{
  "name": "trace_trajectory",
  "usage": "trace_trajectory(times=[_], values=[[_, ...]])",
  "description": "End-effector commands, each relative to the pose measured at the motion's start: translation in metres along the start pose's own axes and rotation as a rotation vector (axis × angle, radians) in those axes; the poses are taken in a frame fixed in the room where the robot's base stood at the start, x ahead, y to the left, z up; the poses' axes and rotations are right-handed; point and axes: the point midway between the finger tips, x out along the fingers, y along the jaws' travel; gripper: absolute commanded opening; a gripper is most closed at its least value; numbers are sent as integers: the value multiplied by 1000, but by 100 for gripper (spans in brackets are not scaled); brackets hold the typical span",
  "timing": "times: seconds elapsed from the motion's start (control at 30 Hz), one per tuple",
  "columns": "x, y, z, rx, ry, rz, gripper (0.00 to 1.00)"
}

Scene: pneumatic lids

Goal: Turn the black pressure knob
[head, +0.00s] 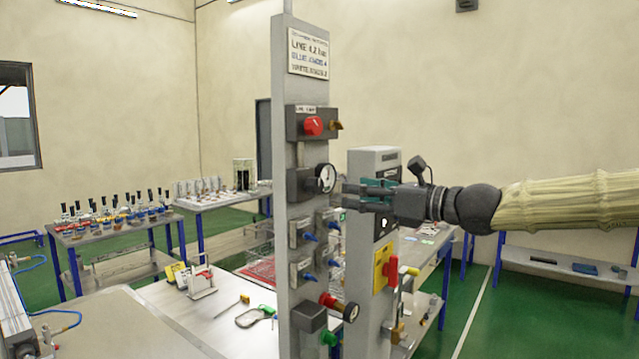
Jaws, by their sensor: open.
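A grey upright panel (285,250) carries the pneumatic fittings. A dark regulator block (299,184) with a round, black-rimmed, white-faced gauge (325,177) sits at mid-height. I cannot clearly make out a black pressure knob on this block; it may be hidden. My gripper (346,193) comes in from the right, with its fingers pointing left just right of and slightly below the gauge. It is open, and I see nothing held. I cannot tell whether the fingertips touch or surround anything.
A second grey post (372,162) with a yellow plate (381,268) stands close behind my gripper. A worktable (150,325) is lower left.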

Motion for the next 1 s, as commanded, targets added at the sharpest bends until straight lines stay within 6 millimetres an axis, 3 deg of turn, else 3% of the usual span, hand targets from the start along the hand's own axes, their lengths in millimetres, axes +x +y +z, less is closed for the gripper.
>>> trace_trajectory(times=[0.8,1.0], values=[[90,0,2,-1,2,1,56],[103,0,0,-1,1,1,56]])
